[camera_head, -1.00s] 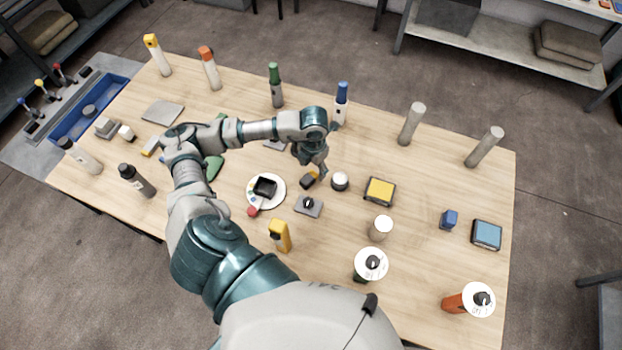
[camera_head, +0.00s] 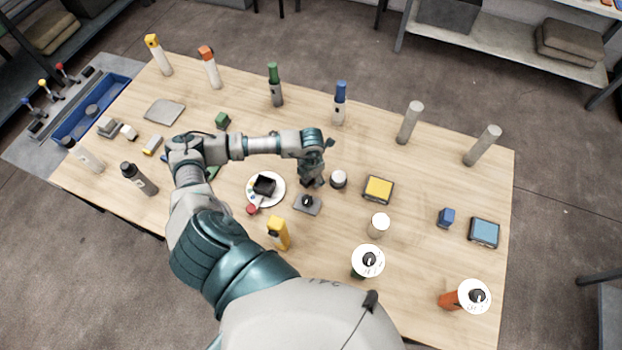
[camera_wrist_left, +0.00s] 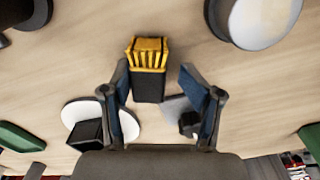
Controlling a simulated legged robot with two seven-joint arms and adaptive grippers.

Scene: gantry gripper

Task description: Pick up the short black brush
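The short black brush (camera_wrist_left: 148,87) has a dark block handle and yellow bristles in the left wrist view. It lies on the wooden table with its bristles pointing away from my left gripper. My left gripper (camera_wrist_left: 156,78) is open, with one blue-padded finger on each side of the brush. Wood shows between the brush and the right-hand finger; the left-hand finger is close to the handle, and I cannot tell if it touches. In the head view my left gripper (camera_head: 313,181) is low over the table and mostly hides the brush. My right gripper is not in view.
A white plate (camera_head: 275,198) with a black item lies left of the gripper. A grey pad with a black knob (camera_head: 307,204) is just in front. A round white-topped item (camera_head: 339,179) stands close on the right. Several bottles stand around the table (camera_head: 430,170).

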